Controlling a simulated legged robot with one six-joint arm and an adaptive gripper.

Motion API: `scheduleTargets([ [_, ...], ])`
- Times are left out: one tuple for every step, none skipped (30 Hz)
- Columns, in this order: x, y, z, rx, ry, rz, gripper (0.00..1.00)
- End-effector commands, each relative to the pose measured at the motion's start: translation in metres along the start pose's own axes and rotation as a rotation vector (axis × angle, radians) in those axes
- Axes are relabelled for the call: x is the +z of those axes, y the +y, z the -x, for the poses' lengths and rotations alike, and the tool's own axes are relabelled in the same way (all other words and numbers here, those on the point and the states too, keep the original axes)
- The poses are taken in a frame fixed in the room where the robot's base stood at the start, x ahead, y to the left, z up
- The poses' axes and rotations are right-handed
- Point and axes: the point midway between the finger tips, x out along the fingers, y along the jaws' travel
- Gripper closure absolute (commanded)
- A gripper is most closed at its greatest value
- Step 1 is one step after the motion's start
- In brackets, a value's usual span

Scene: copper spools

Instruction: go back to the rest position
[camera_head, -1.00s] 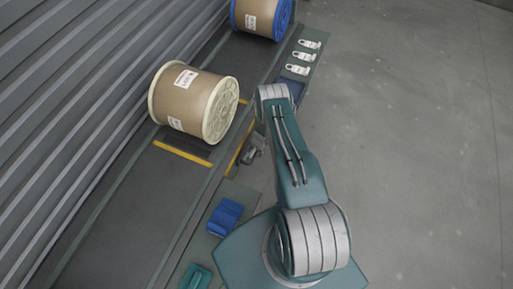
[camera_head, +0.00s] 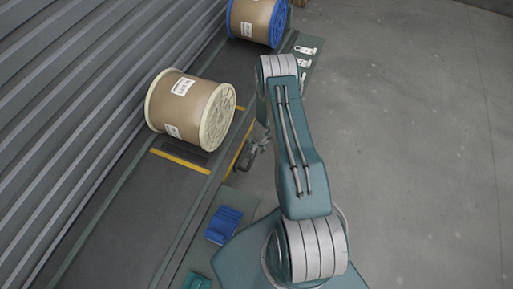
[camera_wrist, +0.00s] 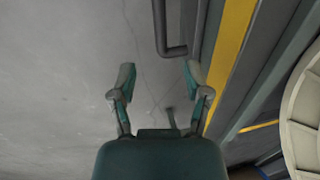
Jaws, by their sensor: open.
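My gripper (camera_wrist: 160,82) shows in the wrist view with its two fingers apart and nothing between them. Grey floor lies behind the fingers. In the head view a small dark part of the gripper (camera_head: 250,158) shows left of my arm, beside the conveyor's edge near the cream-flanged spool. My arm hides part of that area. The cream-flanged spool (camera_head: 190,108), with brown wrap and white labels, lies on its side on the conveyor. Its pale flange (camera_wrist: 305,125) shows at the right edge of the wrist view, apart from my fingers.
A blue-flanged spool (camera_head: 257,20) stands farther back on the conveyor (camera_head: 125,215). White tags (camera_head: 305,50) lie on the side ledge, partly behind my arm. A blue item (camera_head: 223,225) is on the near ledge. A ribbed wall runs along the left. Open floor (camera_head: 420,130) is at right.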

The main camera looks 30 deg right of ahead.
Motion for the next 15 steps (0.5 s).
scheduleTargets([
  [0.000, 0.000, 0.000, 0.000, 0.000, 0.000, 0.38],
  [0.000, 0.000, 0.000, 0.000, 0.000, 0.000, 0.38],
  [0.000, 0.000, 0.000, 0.000, 0.000, 0.000, 0.38],
  [0.000, 0.000, 0.000, 0.000, 0.000, 0.000, 0.38],
  [0.000, 0.000, 0.000, 0.000, 0.000, 0.000, 0.38],
  [0.000, 0.000, 0.000, 0.000, 0.000, 0.000, 0.38],
  [0.000, 0.000, 0.000, 0.000, 0.000, 0.000, 0.38],
  [0.000, 0.000, 0.000, 0.000, 0.000, 0.000, 0.38],
  [0.000, 0.000, 0.000, 0.000, 0.000, 0.000, 0.38],
  [-0.001, -0.001, 0.001, -0.001, 0.001, 0.001, 0.38],
  [-0.001, -0.003, 0.003, -0.003, 0.002, 0.004, 0.38],
  [-0.003, -0.007, 0.008, -0.008, 0.005, 0.010, 0.38],
  [-0.005, -0.011, 0.014, -0.013, 0.008, 0.018, 0.38],
  [-0.007, -0.017, 0.023, -0.020, 0.012, 0.029, 0.38],
  [-0.010, -0.026, 0.036, -0.030, 0.015, 0.046, 0.38],
])
